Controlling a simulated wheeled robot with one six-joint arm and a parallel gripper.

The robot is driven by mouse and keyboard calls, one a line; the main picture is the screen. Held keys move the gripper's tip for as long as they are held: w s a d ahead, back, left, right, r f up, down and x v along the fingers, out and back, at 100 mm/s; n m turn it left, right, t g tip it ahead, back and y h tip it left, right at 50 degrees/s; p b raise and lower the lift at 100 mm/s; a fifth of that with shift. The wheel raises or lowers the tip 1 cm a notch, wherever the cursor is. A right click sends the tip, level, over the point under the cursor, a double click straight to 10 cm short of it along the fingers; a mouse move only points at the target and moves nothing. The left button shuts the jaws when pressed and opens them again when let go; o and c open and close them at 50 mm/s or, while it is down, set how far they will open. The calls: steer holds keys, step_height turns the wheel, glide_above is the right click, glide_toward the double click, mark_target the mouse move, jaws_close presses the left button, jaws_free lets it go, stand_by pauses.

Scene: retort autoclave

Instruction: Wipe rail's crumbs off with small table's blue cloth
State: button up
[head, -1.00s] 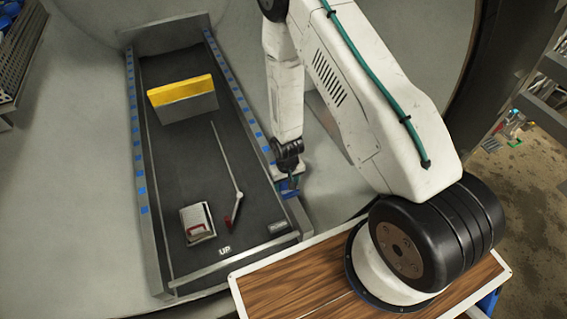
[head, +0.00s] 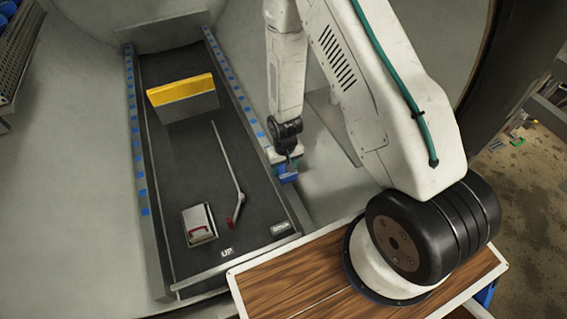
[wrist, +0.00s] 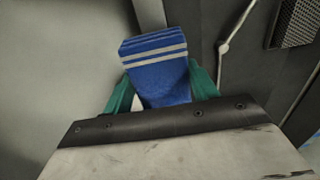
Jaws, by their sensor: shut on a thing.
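My gripper (head: 288,168) is shut on the folded blue cloth (wrist: 156,70), which has pale stripes and sits between green fingers in the wrist view. In the head view the cloth (head: 288,177) shows as a small blue patch below my wrist. It is at the right-hand metal rail (head: 283,183) of the dark sloping bed, toward the rail's near half. I cannot tell whether cloth and rail touch. Blue squares line this rail and the left-hand rail (head: 139,145). I cannot make out crumbs on either rail.
On the dark bed (head: 180,165) stand a yellow-topped block (head: 185,98), a thin pale rod with a red end (head: 228,175), and a small box with a red handle (head: 199,224). A wood-topped table (head: 290,280) is at the near right. Grey curved walls flank the bed.

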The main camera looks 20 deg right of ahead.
steer(key=shift+r, duration=1.1)
